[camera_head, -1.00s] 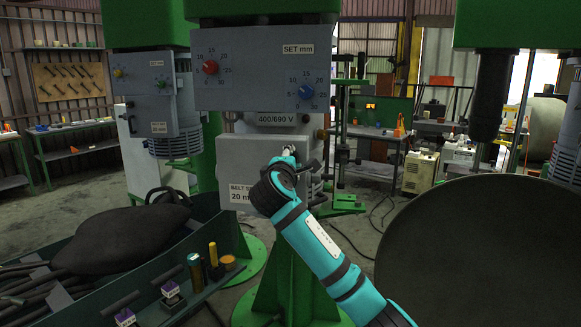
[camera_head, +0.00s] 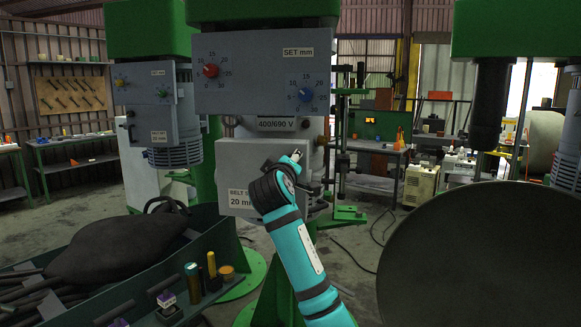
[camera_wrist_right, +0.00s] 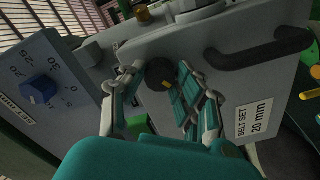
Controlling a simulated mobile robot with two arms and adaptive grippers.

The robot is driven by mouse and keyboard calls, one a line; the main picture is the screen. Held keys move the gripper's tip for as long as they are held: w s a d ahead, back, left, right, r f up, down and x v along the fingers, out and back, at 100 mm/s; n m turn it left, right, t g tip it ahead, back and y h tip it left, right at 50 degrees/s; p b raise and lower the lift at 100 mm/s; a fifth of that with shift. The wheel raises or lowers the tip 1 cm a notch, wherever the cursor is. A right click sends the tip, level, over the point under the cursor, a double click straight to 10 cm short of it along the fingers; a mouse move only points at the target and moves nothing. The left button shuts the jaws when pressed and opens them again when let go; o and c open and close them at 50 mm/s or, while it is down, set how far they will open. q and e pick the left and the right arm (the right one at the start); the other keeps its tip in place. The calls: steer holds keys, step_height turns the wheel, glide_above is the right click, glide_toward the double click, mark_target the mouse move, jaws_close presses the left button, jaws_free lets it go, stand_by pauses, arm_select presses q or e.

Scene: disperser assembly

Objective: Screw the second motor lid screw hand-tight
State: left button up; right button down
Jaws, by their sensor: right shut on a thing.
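The motor lid (camera_head: 240,160) is a grey box front labelled BELT SET 20 mm, on the machine in the middle of the head view; it also shows in the right wrist view (camera_wrist_right: 225,95). A round black screw head (camera_wrist_right: 160,75) with a yellowish centre sits at the lid's edge. My right gripper (camera_wrist_right: 168,84) has its fingers on both sides of this head and is shut on it. In the head view my right gripper (camera_head: 297,157) is at the lid's right side, where my wrist hides the screw. My left gripper is out of view.
A black handle (camera_wrist_right: 262,48) sticks out from the lid. A grey control box (camera_head: 262,75) with red and blue dials hangs above it. A dark green bin (camera_head: 225,230) with a black sack stands at the lower left. A large round dark vessel (camera_head: 480,255) is at the right.

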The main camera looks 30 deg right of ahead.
steer(key=shift+f, duration=0.1)
stand_by(0.4)
steer(key=c, duration=1)
jaws_free()
steer(key=shift+o, duration=0.2)
steer(key=v, duration=1.2)
